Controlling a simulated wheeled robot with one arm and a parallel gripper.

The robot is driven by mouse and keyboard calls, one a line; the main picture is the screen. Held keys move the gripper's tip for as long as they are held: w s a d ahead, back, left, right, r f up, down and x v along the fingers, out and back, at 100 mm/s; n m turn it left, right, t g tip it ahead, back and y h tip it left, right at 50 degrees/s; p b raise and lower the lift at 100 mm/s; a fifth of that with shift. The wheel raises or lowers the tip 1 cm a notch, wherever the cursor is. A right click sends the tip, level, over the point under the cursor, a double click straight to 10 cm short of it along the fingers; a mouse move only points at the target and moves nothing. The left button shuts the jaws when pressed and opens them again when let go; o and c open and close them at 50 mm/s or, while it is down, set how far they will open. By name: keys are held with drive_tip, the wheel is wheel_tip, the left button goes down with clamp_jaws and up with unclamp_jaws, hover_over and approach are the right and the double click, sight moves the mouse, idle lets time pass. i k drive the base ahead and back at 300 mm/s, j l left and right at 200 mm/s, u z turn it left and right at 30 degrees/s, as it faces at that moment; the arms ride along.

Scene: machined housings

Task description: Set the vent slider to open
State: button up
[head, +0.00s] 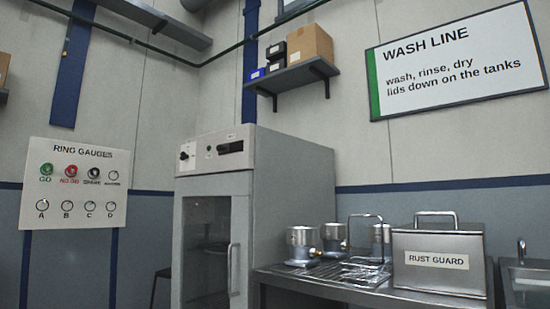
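A grey cabinet (285,185) with a glass-fronted door stands in the middle of the head view. Its upper front panel carries a dark knob (187,152) at the left, a small green spot (209,148), and a dark horizontal slot-like strip (230,147) at the right. This strip may be the vent slider, but its handle position and any markings are too small to read. The cabinet door (206,240) looks shut, with a vertical handle (233,268) on its right side. My gripper is not in view.
A metal table (275,275) right of the cabinet holds several metal housings (301,246), a wire basket (362,270) and a lidded tank (438,258) labelled RUST GUARD. A sink (525,285) is at far right. A wall shelf (290,78) holds boxes. A ring gauge board (75,182) hangs left.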

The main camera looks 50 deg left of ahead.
sight(222, 149)
drive_tip(key=j+u, duration=0.1)
drive_tip(key=u, duration=2.1)
